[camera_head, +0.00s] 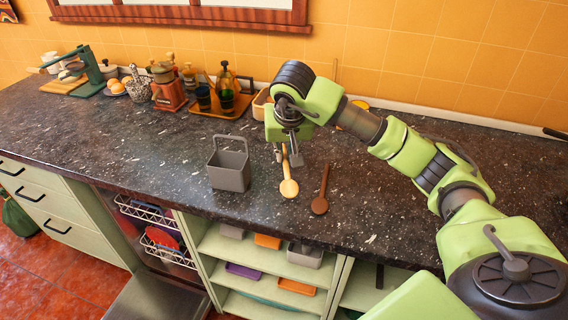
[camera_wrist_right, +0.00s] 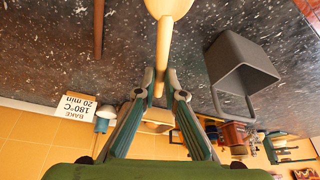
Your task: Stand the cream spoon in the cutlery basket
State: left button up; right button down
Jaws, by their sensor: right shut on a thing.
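The cream spoon (camera_head: 289,187) is in the grip of my right gripper (camera_head: 289,157), with its bowl toward the counter's front edge. In the right wrist view the two fingers of the gripper (camera_wrist_right: 161,82) close on the spoon's handle (camera_wrist_right: 164,45), and the bowl reaches the top edge. I cannot tell whether the bowl touches the counter. The grey cutlery basket (camera_head: 229,170) stands upright on the counter, left of the spoon, its handle raised. The basket (camera_wrist_right: 238,65) shows apart from the gripper in the wrist view and looks empty. My left gripper is out of view.
A brown spoon (camera_head: 321,203) lies on the dark counter (camera_head: 120,140) to the right of the cream one. A wooden tray (camera_head: 219,111) with bottles and a red grinder (camera_head: 169,94) stand at the back. Counter left of the basket is clear.

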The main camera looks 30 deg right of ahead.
aim_at(285, 158)
jog(key=w+f, duration=0.1)
jog(key=w+d+f, duration=0.1)
jog(key=f, duration=0.1)
jog(key=w+d+f+p, duration=0.1)
jog(key=f, duration=0.1)
jog(key=shift+w, duration=0.2)
notch_tip(285, 158, down, 3)
jog(key=shift+p, duration=0.85)
jog(key=shift+f, duration=0.2)
jog(key=shift+f, duration=0.1)
jog(key=shift+f+b, duration=0.15)
jog(key=shift+b, duration=0.2)
jog(key=c, duration=2.1)
grip_release()
jog(key=shift+r, duration=0.2)
